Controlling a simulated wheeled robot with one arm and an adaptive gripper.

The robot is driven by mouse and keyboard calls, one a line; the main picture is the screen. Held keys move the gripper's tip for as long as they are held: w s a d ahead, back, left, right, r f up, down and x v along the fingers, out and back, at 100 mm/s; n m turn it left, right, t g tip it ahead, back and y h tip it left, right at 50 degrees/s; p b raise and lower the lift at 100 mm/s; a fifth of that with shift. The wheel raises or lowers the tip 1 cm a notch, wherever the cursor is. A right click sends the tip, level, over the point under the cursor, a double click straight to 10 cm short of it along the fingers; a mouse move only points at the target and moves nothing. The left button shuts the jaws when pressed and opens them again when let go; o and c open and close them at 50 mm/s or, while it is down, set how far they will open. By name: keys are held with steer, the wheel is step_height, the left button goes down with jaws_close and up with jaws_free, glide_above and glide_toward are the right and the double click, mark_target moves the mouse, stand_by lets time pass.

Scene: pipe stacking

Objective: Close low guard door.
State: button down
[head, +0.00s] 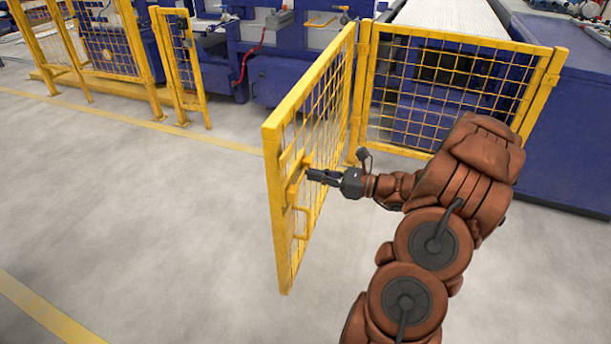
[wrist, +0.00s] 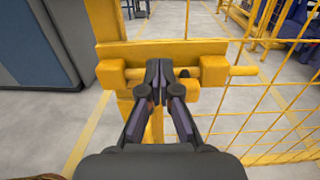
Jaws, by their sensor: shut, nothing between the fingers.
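The low guard door (head: 315,140) is a yellow mesh panel standing open, swung out from the yellow fence toward the front of the picture. Its free edge is nearest in the head view, and its far edge is by the fence post. My gripper (head: 309,176) is at the door's right face, near the latch by the free edge. In the wrist view my gripper (wrist: 160,68) is shut with its fingertips together, in front of the yellow latch bar (wrist: 215,73). Whether the tips touch the latch, I cannot tell. A yellow pull handle (head: 303,222) sits below it.
A fixed yellow mesh fence (head: 450,85) runs to the right of the door. Another yellow fence post section (head: 182,65) stands at left, with an opening between it and the door. Blue machinery (head: 275,75) is behind. The grey floor (head: 160,220) left of the door is clear.

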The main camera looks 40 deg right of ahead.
mark_target(296, 170)
steer(key=shift+x, duration=1.6)
steer(key=shift+w, duration=0.1)
